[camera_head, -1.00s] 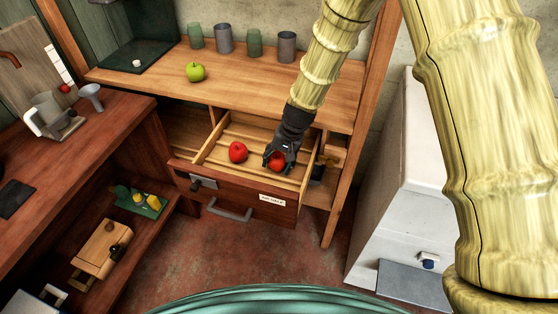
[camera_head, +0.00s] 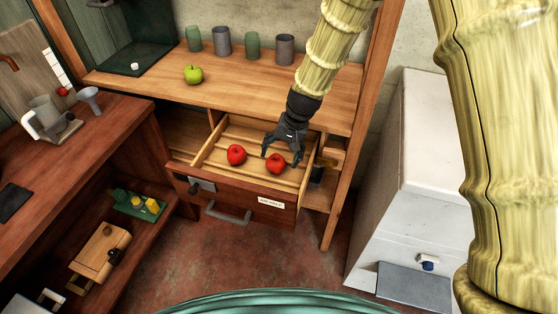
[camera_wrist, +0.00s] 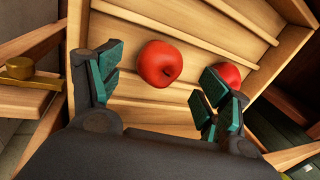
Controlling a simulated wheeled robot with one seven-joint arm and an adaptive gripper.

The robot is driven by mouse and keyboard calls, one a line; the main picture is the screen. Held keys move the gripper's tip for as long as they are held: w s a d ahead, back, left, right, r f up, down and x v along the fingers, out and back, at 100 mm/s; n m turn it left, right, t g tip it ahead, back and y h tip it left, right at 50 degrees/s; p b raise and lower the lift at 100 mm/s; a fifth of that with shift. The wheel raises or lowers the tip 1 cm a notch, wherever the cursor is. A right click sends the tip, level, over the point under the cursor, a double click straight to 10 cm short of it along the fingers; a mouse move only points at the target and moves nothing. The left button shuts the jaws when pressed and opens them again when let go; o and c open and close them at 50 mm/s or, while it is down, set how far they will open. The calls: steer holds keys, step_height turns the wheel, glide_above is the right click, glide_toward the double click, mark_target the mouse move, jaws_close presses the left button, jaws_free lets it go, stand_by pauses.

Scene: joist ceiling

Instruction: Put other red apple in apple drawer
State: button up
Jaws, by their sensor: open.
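Two red apples lie in the open, labelled wooden drawer (camera_head: 285,216). One red apple (camera_head: 236,155) is left of the middle; the other red apple (camera_head: 275,163) is to its right, near the front. My gripper (camera_head: 281,152) is open and empty, just above and behind the right apple. In the wrist view my gripper (camera_wrist: 160,95) has its fingers wide apart. One apple (camera_wrist: 159,64) shows between and beyond the fingers, and another apple (camera_wrist: 229,74) is partly hidden behind the right finger.
A green apple (camera_head: 193,75) sits on the wooden counter (camera_head: 240,88) above, with several cups behind it. A white cabinet (camera_head: 415,170) stands at the right. A dark red bench (camera_head: 100,130) with a mug and funnel is at the left.

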steer(key=v, duration=0.6)
steer(key=shift+r, duration=0.35)
stand_by(1.0)
